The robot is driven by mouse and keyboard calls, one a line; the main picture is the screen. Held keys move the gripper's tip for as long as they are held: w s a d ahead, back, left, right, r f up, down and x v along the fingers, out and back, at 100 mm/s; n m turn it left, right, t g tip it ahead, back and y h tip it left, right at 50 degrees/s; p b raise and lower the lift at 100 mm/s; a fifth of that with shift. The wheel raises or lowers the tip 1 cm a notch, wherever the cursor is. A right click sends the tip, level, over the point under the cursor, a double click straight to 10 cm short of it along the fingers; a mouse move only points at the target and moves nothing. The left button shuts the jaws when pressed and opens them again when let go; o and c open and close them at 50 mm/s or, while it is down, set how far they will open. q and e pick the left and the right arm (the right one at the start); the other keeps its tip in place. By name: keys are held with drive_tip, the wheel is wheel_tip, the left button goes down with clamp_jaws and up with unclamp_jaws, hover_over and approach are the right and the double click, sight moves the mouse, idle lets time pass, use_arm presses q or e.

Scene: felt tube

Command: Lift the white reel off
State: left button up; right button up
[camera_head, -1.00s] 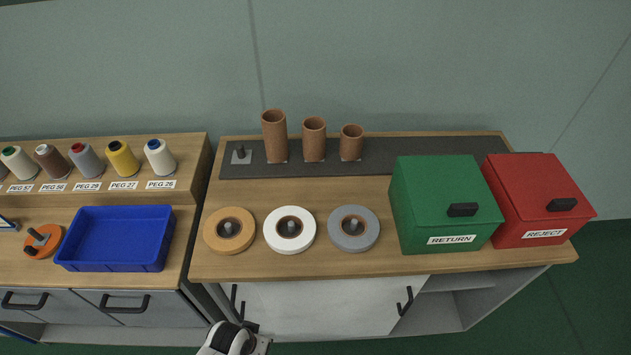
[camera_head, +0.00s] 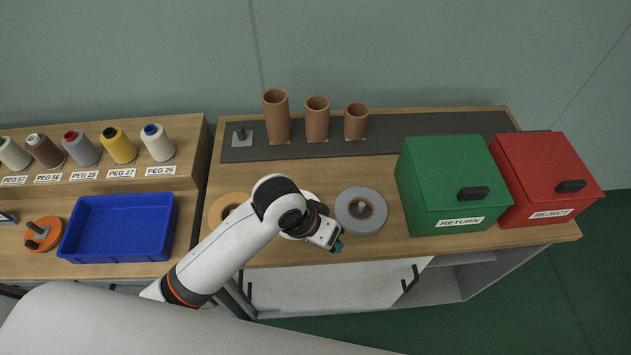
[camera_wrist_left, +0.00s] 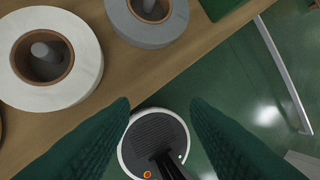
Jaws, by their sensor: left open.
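The white reel (camera_head: 309,196) lies flat near the front edge of the table, mostly hidden behind my left arm in the head view. In the left wrist view the white reel (camera_wrist_left: 89,62) is at upper left, around a grey post inside its brown core. My left gripper (camera_head: 336,242) is over the table's front edge, in front of and slightly right of the white reel. In the wrist view its green fingers (camera_wrist_left: 160,103) are apart with nothing between them, and the reel is outside them. My right gripper is not in view.
A grey reel (camera_head: 346,217) lies right of the white one, and an orange reel (camera_head: 221,208) lies left, partly hidden. Green RETURN (camera_head: 450,180) and red REJECT (camera_head: 540,175) boxes stand at right. Brown tubes (camera_head: 317,120) stand behind. A blue tray (camera_head: 115,228) is at left.

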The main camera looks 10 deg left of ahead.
use_arm(q)
drive_tip(key=w+a+r+n+g+y, duration=0.2)
drive_tip(key=w+a+r+y, duration=0.2)
drive_tip(key=w, duration=0.5)
drive_tip(key=f+p, duration=0.1)
drive_tip(key=f, duration=1.1)
drive_tip(key=shift+w, duration=0.2)
drive_tip(key=c, duration=0.9)
drive_tip(key=shift+r+p, duration=2.5)
drive_tip(key=shift+p, duration=0.55)
